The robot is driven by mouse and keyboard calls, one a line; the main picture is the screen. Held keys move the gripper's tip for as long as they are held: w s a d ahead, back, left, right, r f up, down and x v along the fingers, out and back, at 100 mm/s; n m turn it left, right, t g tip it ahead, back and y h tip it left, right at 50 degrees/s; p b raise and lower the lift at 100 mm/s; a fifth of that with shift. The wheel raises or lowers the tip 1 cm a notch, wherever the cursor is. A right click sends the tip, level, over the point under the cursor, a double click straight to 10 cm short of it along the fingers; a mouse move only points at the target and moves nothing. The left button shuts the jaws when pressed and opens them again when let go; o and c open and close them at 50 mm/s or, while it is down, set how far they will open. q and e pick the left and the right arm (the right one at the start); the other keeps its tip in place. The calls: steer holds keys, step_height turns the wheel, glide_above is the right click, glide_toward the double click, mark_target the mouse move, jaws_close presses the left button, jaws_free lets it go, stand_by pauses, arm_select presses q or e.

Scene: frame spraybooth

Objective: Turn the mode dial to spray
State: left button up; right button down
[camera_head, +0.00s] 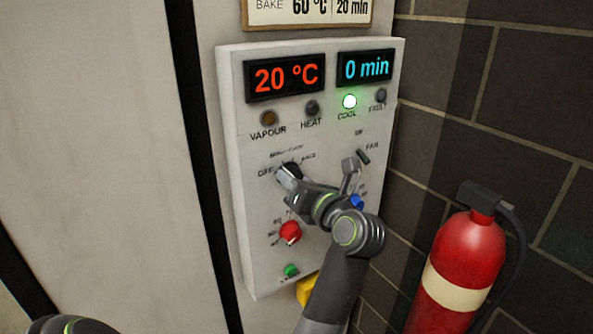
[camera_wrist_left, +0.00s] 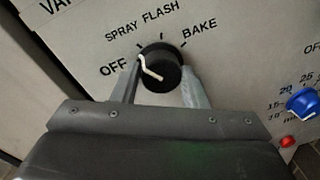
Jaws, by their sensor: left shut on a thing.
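The black mode dial (camera_wrist_left: 160,70) sits on the white control panel (camera_head: 238,200), below the labels OFF, SPRAY, FLASH and BAKE. Its white pointer line lies on its left side and points up-left, roughly between the OFF and SPRAY marks; I cannot tell exactly where. My left gripper (camera_wrist_left: 160,88) is shut on the dial, with one finger on each side. In the head view, my left gripper (camera_head: 292,184) partly covers the dial (camera_head: 288,169). My right gripper is out of view.
Displays read 20 °C (camera_head: 284,77) and 0 min (camera_head: 366,68). The COOL lamp (camera_head: 349,101) glows green. A red knob (camera_head: 290,232), blue knob (camera_wrist_left: 303,102), green button (camera_head: 291,270) and fan switch (camera_head: 363,157) are nearby. A fire extinguisher (camera_head: 462,260) stands right.

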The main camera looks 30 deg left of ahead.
arm_select(q)
steer(key=shift+r+m+p, duration=0.1)
steer(key=shift+m+p, duration=0.6)
steer(key=shift+m, duration=0.2)
steer(key=o, duration=0.9)
steer(key=shift+o, duration=0.3)
steer(key=shift+w, duration=0.1)
